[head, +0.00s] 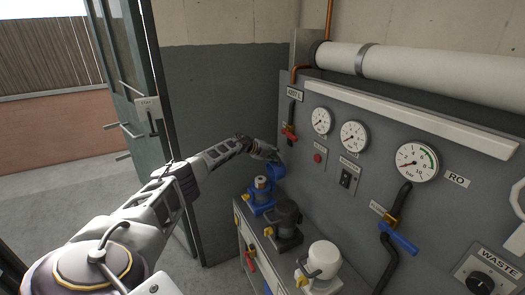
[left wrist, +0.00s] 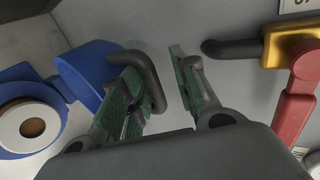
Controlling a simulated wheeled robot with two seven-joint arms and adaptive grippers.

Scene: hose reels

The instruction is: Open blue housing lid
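The blue housing (head: 261,207) stands on the grey bench at the left end of the row. Its lid (head: 277,171) is swung up toward the panel, and a pale cartridge shows in the body. In the left wrist view the open body (left wrist: 14,147) shows a white ring with a brown centre. The blue lid (left wrist: 84,72) there carries a black looped handle (left wrist: 148,72). My left gripper (head: 275,157) is at the raised lid. In the left wrist view its green-padded fingers (left wrist: 160,85) are apart. The left finger overlaps the handle loop; contact is unclear. My right gripper is out of view.
A black housing (head: 285,228) and a white one (head: 322,262) stand beside the blue one. The panel behind holds several gauges (head: 417,162), a blue-handled valve (head: 398,238) and a red-handled valve (head: 289,132), which is close to my left gripper (left wrist: 297,90).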

